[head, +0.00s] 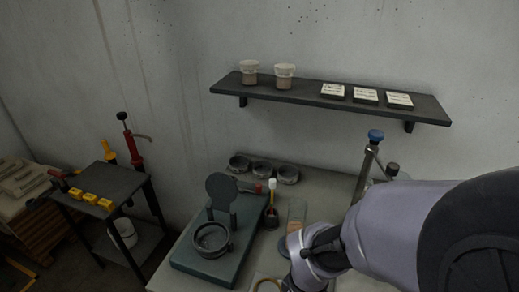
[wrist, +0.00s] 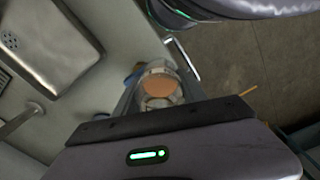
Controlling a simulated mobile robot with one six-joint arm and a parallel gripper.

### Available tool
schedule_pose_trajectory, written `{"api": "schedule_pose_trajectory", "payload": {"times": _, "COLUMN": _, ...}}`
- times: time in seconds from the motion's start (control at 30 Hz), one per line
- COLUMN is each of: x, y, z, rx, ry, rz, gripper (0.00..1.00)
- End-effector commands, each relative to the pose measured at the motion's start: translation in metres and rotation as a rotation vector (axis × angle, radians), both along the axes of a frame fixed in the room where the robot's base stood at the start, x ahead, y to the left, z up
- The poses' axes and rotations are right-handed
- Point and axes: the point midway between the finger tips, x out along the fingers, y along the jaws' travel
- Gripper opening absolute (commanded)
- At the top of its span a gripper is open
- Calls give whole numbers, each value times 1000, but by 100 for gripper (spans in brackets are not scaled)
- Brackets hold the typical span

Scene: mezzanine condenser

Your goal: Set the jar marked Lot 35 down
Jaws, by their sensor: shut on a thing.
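My gripper (wrist: 158,103) is shut on a clear jar (wrist: 160,87) with orange-brown contents, seen between the fingers in the wrist view. No lot marking on this jar can be read. Whether the jar touches anything below cannot be told. Two similar jars with pale lids and brown contents stand on the wall shelf (head: 330,102): a left one (head: 249,74) and a right one (head: 284,78).
Three small cards (head: 365,95) lie on the shelf's right part. The bench carries a green-based device with a ring (head: 211,239), several dark round cups (head: 262,168) and a blue-knobbed post (head: 370,148). A metal sink (wrist: 55,45) shows in the wrist view. A black side table (head: 107,181) stands left.

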Motion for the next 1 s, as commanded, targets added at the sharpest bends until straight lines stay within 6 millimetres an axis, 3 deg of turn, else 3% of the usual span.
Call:
{"api": "schedule_pose_trajectory", "payload": {"times": 0.17, "x": 5, "y": 6, "z": 5, "rx": 0, "ry": 3, "rz": -1, "gripper": 6}}
{"api": "schedule_pose_trajectory", "payload": {"times": 0.6, "x": 76, "y": 50, "z": -11, "rx": 1, "ry": -1, "rz": -1, "gripper": 6}}
{"api": "schedule_pose_trajectory", "payload": {"times": 0.83, "x": 92, "y": 60, "z": -12, "rx": 1, "ry": -1, "rz": -2, "gripper": 6}}
{"api": "schedule_pose_trajectory", "payload": {"times": 1.0, "x": 92, "y": 60, "z": -37, "rx": 0, "ry": 1, "rz": -3, "gripper": 6}}
